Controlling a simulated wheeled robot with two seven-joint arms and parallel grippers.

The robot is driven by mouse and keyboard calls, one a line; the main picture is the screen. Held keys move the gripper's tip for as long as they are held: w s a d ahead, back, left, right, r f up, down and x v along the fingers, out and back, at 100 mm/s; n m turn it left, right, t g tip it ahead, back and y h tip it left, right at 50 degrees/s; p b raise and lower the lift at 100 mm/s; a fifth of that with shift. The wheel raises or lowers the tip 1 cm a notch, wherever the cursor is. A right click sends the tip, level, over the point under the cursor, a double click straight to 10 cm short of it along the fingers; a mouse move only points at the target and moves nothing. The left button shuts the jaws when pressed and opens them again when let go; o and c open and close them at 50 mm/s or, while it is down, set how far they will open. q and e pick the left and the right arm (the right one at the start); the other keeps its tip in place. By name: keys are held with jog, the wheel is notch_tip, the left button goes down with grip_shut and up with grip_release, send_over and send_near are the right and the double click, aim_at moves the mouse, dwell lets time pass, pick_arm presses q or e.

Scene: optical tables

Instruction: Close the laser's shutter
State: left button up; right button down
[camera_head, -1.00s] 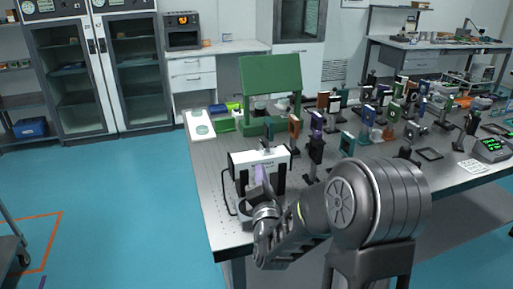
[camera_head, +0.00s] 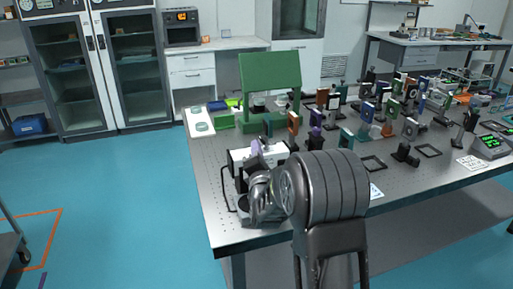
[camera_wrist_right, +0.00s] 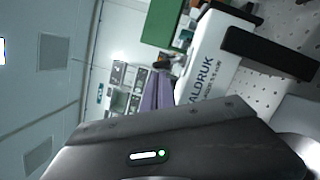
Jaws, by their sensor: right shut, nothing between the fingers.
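The laser (camera_head: 242,156) is a white box with black parts near the table's left front. In the right wrist view its white lettered face (camera_wrist_right: 212,48) is close by on the right. My right gripper (camera_head: 256,145) has purple fingers, shut and empty, at the laser's top edge. In the right wrist view the fingers (camera_wrist_right: 160,80) point up beside the laser's face. I cannot tell whether they touch it. My right arm hides most of the laser's front. I cannot clearly make out the shutter or its position. My left gripper is out of view.
The perforated optical table (camera_head: 208,170) carries several mounted optics to the right of the laser. A green stand (camera_head: 270,80) rises behind it. A white board (camera_head: 199,123) lies at the back left. The table's left strip is clear.

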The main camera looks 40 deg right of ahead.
aim_at(263, 140)
jog(key=shift+w+d, duration=0.1)
jog(key=shift+w, duration=0.1)
jog(key=shift+d+r+m+p, duration=0.15)
jog(key=shift+r+m+p, duration=0.15)
jog(key=shift+m, duration=0.6)
jog(key=m, duration=0.1)
jog(key=r+m+g+p, duration=0.1)
jog(key=m, duration=0.1)
jog(key=shift+s+d+r, duration=0.1)
jog(key=shift+s+d, duration=0.1)
jog(key=shift+d, duration=0.2)
jog(key=m, duration=0.3)
jog(key=shift+s+d+r+g, duration=0.2)
jog(key=shift+d+r+g, duration=0.05)
jog(key=shift+d+g, duration=0.15)
jog(key=shift+d+m+y, duration=0.15)
jog(key=shift+m+y, duration=0.15)
jog(key=shift+m, duration=0.2)
